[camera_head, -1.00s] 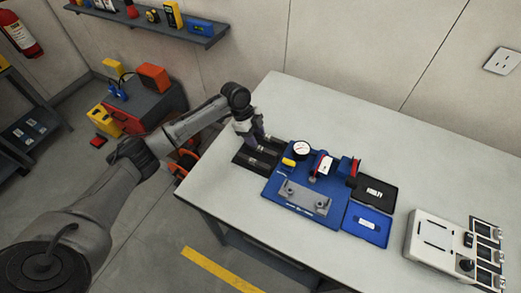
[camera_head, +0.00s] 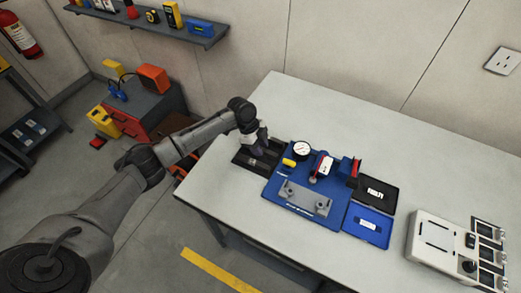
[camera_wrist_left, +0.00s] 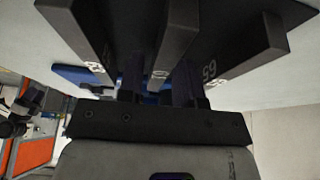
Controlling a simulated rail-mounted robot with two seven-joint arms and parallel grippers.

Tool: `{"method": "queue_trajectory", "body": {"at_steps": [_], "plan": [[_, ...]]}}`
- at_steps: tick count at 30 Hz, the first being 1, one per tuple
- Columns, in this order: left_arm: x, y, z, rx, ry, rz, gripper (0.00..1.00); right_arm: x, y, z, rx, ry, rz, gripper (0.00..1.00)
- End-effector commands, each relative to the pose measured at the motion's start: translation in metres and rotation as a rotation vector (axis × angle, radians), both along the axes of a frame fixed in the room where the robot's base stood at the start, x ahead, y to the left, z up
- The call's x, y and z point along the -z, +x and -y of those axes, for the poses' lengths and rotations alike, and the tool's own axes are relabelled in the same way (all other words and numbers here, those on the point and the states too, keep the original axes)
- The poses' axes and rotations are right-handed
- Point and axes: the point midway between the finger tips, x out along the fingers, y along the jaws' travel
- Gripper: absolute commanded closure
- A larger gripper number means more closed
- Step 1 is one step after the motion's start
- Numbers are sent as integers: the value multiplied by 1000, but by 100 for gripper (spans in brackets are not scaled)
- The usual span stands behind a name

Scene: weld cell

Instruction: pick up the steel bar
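A black tray (camera_head: 240,159) at the left end of the table holds dark grey steel bars. My left gripper (camera_head: 256,145) points down at the tray and hides part of it. In the left wrist view, three square-ended bars show: a left bar (camera_wrist_left: 78,32), a middle bar (camera_wrist_left: 176,38) and a right bar (camera_wrist_left: 243,52). The two dark fingers of the left gripper (camera_wrist_left: 158,82) stand apart, one on each side of the middle bar, with narrow gaps seeming to show. Whether they touch it is unclear. My right gripper is not in view.
A blue fixture plate (camera_head: 272,192) with a dial gauge (camera_head: 302,149) and grey bracket (camera_head: 305,198) is just right of the tray. Black (camera_head: 378,184) and blue (camera_head: 352,230) small trays and a light grey device (camera_head: 432,245) lie farther right. The table's back is clear.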

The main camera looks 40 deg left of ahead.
Motion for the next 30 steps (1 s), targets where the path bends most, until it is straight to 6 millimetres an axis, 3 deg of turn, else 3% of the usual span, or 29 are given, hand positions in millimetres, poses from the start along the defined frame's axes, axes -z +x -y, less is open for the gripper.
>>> {"method": "queue_trajectory", "body": {"at_steps": [10,23,30], "plan": [[0,0,0,0,0,0,100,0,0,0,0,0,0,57],[-2,1,0,-1,-1,2,100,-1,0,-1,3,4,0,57],[-28,1,0,1,-2,5,100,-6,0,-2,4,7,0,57]]}}
